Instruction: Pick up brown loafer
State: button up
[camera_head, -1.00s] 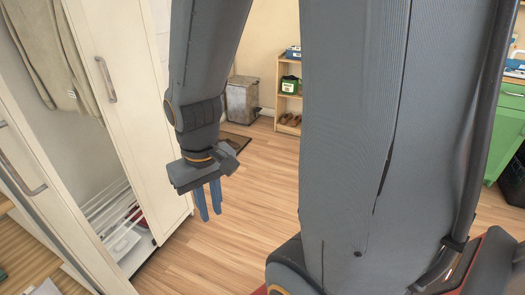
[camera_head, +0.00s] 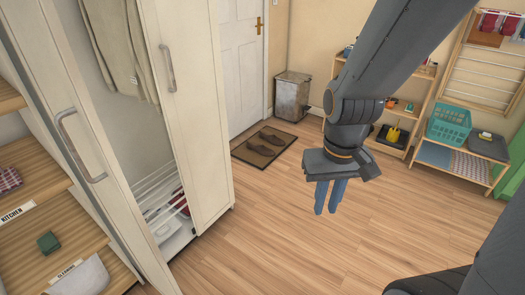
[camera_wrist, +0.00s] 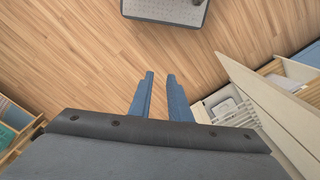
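A pair of brown shoes lies on a dark doormat (camera_head: 240,153) in front of the white door. The rear brown loafer (camera_head: 272,138) and the front one (camera_head: 260,150) lie side by side. My gripper (camera_head: 328,212) hangs with its blue fingers pointing down over the floor, to the right of the mat and empty. In the wrist view, the fingers (camera_wrist: 160,75) are apart with bare wooden floor between them. The shoes do not show in the wrist view.
A white wardrobe (camera_head: 205,110) stands at the left, with wooden shelves (camera_head: 40,175) in front. A metal bin (camera_head: 292,92) stands behind the mat. A shelf with a teal basket (camera_head: 449,124) is at the right. The middle floor is clear.

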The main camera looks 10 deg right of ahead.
aim_at(252, 145)
jog(key=z, duration=0.55)
jog(key=i, duration=2.1)
jog(key=u, duration=0.5)
jog(key=i, duration=1.3)
jog(key=u, duration=0.9)
jog(key=i, duration=0.25)
jog(key=u, duration=0.1)
